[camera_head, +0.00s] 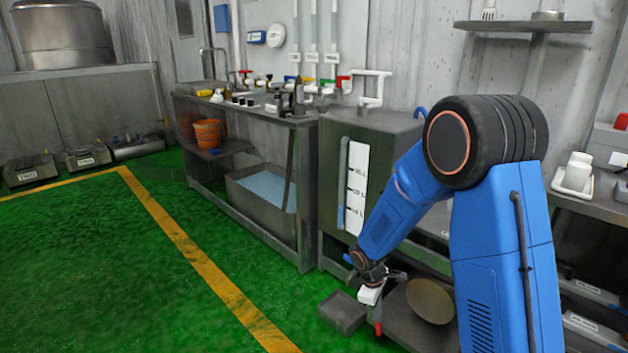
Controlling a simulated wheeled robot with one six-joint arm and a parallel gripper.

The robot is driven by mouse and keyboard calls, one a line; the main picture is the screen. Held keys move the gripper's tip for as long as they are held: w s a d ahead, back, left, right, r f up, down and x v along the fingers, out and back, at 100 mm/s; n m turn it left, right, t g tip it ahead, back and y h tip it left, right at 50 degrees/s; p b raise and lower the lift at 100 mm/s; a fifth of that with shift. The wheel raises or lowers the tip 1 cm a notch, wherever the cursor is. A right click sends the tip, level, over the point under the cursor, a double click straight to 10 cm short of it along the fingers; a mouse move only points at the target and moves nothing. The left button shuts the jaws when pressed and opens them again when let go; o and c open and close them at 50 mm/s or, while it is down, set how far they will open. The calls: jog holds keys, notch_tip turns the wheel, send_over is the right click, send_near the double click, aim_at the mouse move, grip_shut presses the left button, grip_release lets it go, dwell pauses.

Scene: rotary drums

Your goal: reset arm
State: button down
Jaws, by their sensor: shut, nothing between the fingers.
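My blue arm (500,240) stands at the right of the view, with a large black joint at its top. Its forearm (405,205) reaches down and to the left. My gripper (371,300) hangs at the low end of the forearm, in front of the grey tank cabinet (385,140). It is small in the picture; it is shut, and I see nothing held in it. A round tan disc (430,300) lies just right of the gripper, partly hidden by my arm.
A small dark box (341,312) sits low, left of the gripper. A workbench (250,112) with bottles and a water basin (262,188) stands behind. A wall shelf (522,27) and a side counter (595,208) are at right.

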jog(key=s+d+r+m+t, duration=0.1)
jog(key=s+d+r+m, duration=0.1)
jog(key=s+r, duration=0.35)
jog(key=s+d+r+m+y, duration=0.1)
jog(key=s+d+r+m, duration=0.1)
jog(key=r, duration=0.6)
jog(key=s+d+r+m+t, duration=0.1)
jog(key=s+d+r+m, duration=0.15)
jog(key=r, duration=0.45)
jog(key=s+r+m+t, duration=0.1)
jog(key=s+r, duration=0.2)
jog(key=s, duration=0.4)
jog(key=s+d+r+m, duration=0.1)
jog(key=s+r+m, duration=0.1)
jog(key=s, duration=0.5)
jog(key=s+d+r+m+t+y, duration=0.1)
jog(key=s+r+m, duration=0.1)
jog(key=s+r, duration=0.2)
jog(key=shift+s+d+r+t, duration=0.2)
jog(key=shift+s+r+t, duration=0.15)
jog(key=shift+s, duration=1.2)
